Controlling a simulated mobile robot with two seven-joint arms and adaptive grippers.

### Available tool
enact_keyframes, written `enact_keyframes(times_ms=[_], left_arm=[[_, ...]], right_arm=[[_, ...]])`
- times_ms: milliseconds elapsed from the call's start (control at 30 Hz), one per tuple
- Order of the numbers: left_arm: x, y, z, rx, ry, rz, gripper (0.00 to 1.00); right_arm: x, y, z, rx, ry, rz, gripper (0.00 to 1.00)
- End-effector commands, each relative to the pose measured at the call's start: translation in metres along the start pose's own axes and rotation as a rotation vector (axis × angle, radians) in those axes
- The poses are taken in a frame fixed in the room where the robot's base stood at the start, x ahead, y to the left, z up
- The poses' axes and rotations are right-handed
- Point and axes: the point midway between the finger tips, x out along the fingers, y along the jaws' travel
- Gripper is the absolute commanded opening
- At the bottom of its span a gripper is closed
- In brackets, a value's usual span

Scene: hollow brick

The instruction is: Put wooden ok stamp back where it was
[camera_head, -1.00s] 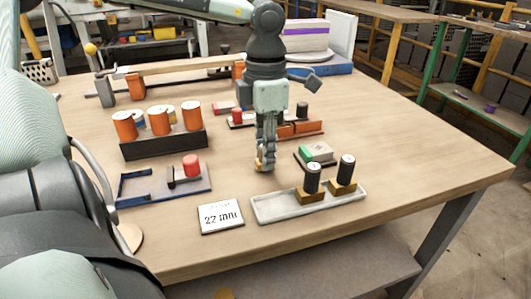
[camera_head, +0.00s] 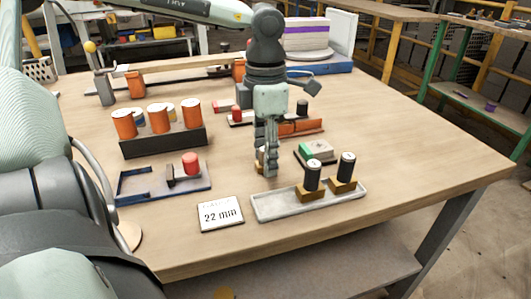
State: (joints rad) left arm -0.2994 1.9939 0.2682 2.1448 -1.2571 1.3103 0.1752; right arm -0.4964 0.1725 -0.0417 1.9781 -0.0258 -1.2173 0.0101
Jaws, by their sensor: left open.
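Two stamps with black handles and wooden bases, one on the left (camera_head: 312,180) and one on the right (camera_head: 345,172), stand upright in a pale tray (camera_head: 280,209). I cannot read which one is the ok stamp. My left gripper (camera_head: 267,172) points down, low over the table, left of the stamps and behind the tray's left end. It is open. A small brown patch shows by its fingertips; I cannot tell whether this is a separate wooden thing. My right gripper is not in view.
A "22 mm" card (camera_head: 221,213) lies left of the tray. A green-and-white box on a dark base (camera_head: 316,151) is behind the stamps. A blue-framed fixture (camera_head: 135,186) and a dark rack (camera_head: 163,143) with orange cylinders stand left. The table's right side is clear.

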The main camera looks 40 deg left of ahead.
Motion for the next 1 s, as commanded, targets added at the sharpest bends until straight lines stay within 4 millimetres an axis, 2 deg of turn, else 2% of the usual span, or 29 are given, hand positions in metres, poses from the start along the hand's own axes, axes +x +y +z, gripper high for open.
enact_keyframes(times_ms=[167,233,700,833,1000], left_arm=[[-0.003,0.000,0.000,0.000,0.000,0.000,0.41],[-0.007,0.000,0.000,0.000,-0.001,0.000,0.41],[-0.102,0.001,0.001,-0.001,-0.002,0.003,0.41],[-0.117,0.000,0.000,0.000,-0.001,0.002,0.41],[-0.124,0.000,0.000,0.001,0.000,0.000,0.41]], right_arm=[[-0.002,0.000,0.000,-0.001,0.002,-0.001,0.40],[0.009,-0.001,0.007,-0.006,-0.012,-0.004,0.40],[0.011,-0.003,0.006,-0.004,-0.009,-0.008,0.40],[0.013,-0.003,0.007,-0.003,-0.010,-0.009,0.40],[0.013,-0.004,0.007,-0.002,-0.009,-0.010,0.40]])
